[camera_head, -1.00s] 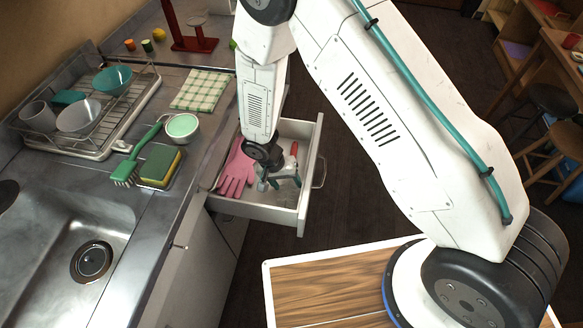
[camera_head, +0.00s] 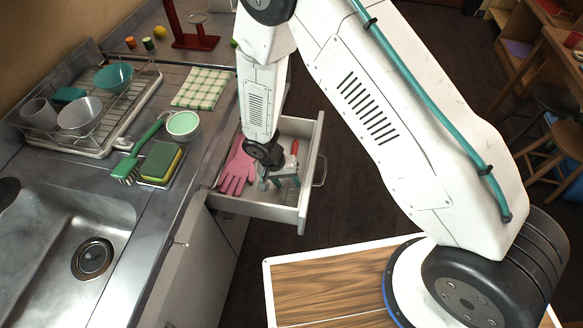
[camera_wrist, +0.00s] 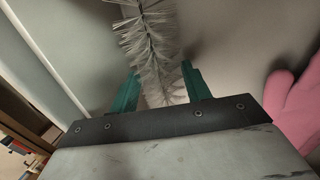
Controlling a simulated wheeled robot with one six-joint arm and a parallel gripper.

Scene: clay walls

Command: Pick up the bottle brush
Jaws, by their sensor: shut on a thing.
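The bottle brush (camera_wrist: 148,35), with white bristles around a twisted wire, lies in the open drawer (camera_head: 250,209). In the wrist view it runs from the top edge down between the two green fingers of my gripper (camera_wrist: 160,72). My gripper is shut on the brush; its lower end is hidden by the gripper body. In the head view my gripper (camera_head: 279,182) is down inside the drawer, and I cannot make out the brush there.
A pink glove (camera_head: 238,170) lies in the drawer, left of my gripper, and a red-handled thing (camera_head: 294,148) lies behind it. The drawer walls stand close around. On the counter are a green brush (camera_head: 128,170), a sponge (camera_head: 160,162) and a dish rack (camera_head: 90,140).

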